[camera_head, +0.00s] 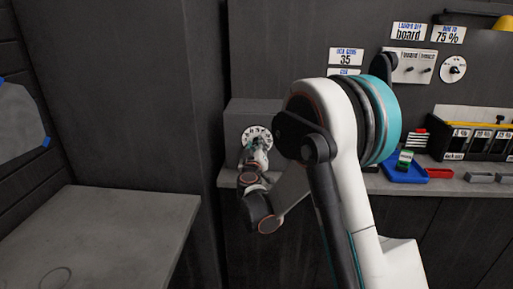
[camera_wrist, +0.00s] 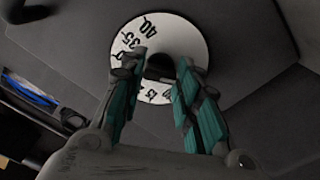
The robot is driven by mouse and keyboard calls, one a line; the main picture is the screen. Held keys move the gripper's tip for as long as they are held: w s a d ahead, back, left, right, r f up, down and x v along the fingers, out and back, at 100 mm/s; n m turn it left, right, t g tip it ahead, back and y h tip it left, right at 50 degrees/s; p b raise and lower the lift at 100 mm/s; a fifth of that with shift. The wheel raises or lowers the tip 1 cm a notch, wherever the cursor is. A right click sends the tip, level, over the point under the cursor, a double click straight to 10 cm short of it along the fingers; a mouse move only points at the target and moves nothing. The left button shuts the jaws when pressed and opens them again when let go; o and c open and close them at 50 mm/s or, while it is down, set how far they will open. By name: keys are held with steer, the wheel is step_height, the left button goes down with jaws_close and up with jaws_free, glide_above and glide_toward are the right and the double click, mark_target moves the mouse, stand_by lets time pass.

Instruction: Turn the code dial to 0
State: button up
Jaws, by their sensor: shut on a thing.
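The code dial (camera_head: 258,132) is a white numbered disc on the front of a dark grey housing, left of my arm in the head view. In the wrist view the dial (camera_wrist: 184,37) fills the upper middle, with 40 and 35 legible at its upper left. My gripper (camera_head: 257,147) reaches the dial from the front. In the wrist view my gripper (camera_wrist: 160,66) has its teal-padded fingers on either side of the dark central knob (camera_wrist: 159,72), shut on it. The fingers hide part of the lower numbers, and I cannot tell which number is set.
A sign (camera_head: 346,57) above reads 35. A second dial (camera_head: 452,68) is on the wall at the right. A blue tray (camera_head: 405,170), a red tray (camera_head: 439,173) and labelled bins (camera_head: 480,138) sit right of my arm. A grey worktop (camera_head: 100,235) is at the left.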

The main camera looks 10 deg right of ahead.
steer(key=o, duration=1.1)
steer(key=shift+c, duration=0.2)
steer(key=v, duration=1.2)
steer(key=s+a+r+n+y, duration=0.3)
steer(key=s+a+r+y, duration=0.3)
steer(key=s+r+y, duration=0.5)
steer(key=s+d+f+m+g+h, duration=0.1)
steer(key=s+d+f+m+g, duration=0.1)
steer(key=s, duration=0.6)
steer(key=s+d+f+m+g+h, duration=0.1)
steer(key=s+d+f+g, duration=0.3)
steer(key=s, duration=0.4)
steer(key=s+d+f+m+g+h, duration=0.2)
steer(key=s+d+f+g+h, duration=0.1)
steer(key=s, duration=0.5)
steer(key=shift+s+d+f+m+g, duration=0.2)
steer(key=shift+d+f+m+g, duration=0.1)
steer(key=shift+d+f+g, duration=0.25)
